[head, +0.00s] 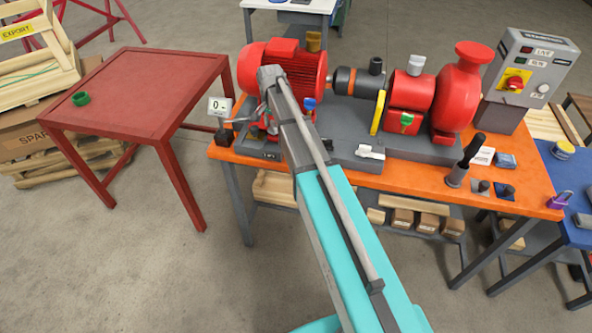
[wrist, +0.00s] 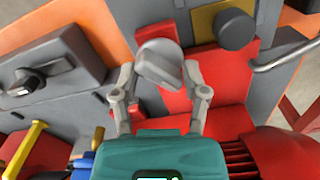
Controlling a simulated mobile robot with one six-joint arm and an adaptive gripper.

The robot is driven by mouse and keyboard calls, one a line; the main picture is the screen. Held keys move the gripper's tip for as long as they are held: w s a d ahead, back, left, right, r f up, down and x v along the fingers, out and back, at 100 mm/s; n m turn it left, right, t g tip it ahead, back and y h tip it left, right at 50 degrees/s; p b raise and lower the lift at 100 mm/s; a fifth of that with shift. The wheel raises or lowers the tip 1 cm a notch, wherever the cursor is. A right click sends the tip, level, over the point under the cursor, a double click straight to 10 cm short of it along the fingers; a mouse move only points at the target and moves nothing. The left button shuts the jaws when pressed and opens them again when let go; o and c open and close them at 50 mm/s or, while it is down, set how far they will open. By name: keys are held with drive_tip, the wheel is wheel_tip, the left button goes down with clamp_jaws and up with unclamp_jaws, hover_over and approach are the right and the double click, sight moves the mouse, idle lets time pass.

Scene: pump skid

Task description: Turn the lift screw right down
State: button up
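In the wrist view a light grey screw head (wrist: 160,62) with a round top and a raised bar shows just beyond my gripper (wrist: 159,72); I take it for the lift screw. My gripper's two grey fingers stand apart, one on each side of it, with no clear contact. It stands beside the red motor foot (wrist: 217,75). In the head view my gripper (head: 262,120) is at the near left end of the pump skid, beside the red motor (head: 290,68). My arm hides much of that spot, and the screw is not clear there.
A dial gauge (head: 219,107) reading about 0 stands left of my gripper. The red pump (head: 460,88) and control box (head: 530,65) stand right. The red table (head: 135,90) at left is mostly clear.

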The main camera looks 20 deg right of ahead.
sight(274, 124)
drive_tip(key=m, duration=0.3)
wheel_tip(274, 124, up, 14)
drive_tip(key=p, duration=1.4)
drive_tip(key=s+f+n+b, duration=0.2)
drive_tip(key=s+n, duration=0.2)
drive_tip(key=s, duration=0.5)
drive_tip(key=s+f+n+b, duration=0.3)
drive_tip(key=s+n, duration=0.1)
drive_tip(key=s, duration=0.5)
drive_tip(key=s+f+n+b, duration=0.3)
drive_tip(key=s, duration=0.6)
drive_tip(key=shift+s+f+n, duration=0.2)
drive_tip(key=shift+f+n, duration=0.05)
drive_tip(key=shift+n, duration=0.15)
